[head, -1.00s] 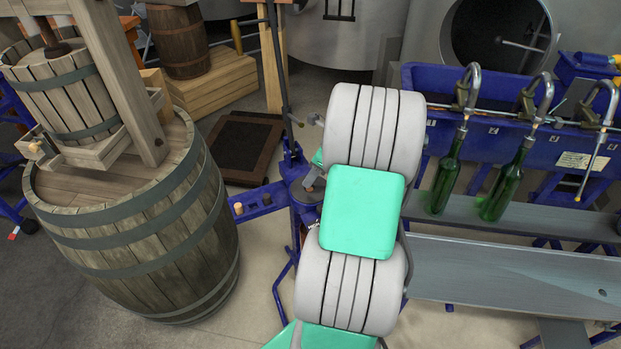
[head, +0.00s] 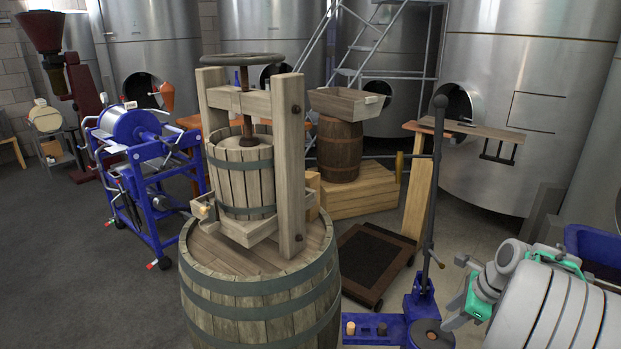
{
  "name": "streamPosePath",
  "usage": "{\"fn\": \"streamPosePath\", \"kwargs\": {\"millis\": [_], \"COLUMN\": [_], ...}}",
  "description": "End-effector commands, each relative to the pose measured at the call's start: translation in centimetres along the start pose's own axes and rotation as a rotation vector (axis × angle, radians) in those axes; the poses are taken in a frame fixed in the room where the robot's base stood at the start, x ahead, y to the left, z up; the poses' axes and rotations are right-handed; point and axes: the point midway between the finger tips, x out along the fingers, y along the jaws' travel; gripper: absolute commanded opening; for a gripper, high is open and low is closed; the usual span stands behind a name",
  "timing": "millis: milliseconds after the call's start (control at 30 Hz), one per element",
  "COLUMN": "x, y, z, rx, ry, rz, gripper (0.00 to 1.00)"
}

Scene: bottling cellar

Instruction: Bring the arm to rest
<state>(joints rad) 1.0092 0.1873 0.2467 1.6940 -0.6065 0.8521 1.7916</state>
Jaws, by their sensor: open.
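My arm comes in at the lower right of the head view, with large white-grey links and a green-trimmed wrist. My gripper (head: 455,292) is at its left end, with two small grey fingers apart and nothing seen between them. It is close beside the blue floor corker (head: 418,305), which has a dark upright lever. I cannot tell whether they touch. Much of the arm is outside the picture.
A large barrel (head: 262,310) carries a wooden basket press (head: 240,180). A dark floor mat or dolly (head: 374,262) lies behind the corker. A blue wheeled machine (head: 140,165) stands left. Steel tanks (head: 530,90) line the back. The grey floor at left is clear.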

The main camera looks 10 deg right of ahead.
Motion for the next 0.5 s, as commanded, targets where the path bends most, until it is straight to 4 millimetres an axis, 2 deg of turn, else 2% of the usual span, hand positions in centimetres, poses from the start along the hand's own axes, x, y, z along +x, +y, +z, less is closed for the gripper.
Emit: {"fn": "streamPosePath", "kwargs": {"millis": [67,167,333,433,500], "x": [0.1,1.3,3.2,3.3,3.0], "y": [0.1,2.0,6.7,9.6,11.7], "z": [-0.8,-2.4,-4.8,-5.8,-5.8], "rx": [-0.261,-0.548,-0.903,-1.070,-1.193], "ry": [0.021,0.040,0.032,0.027,0.023], "rz": [0.007,0.060,0.178,0.239,0.283], "gripper": [0.44,0.44,0.44,0.44,0.44]}}
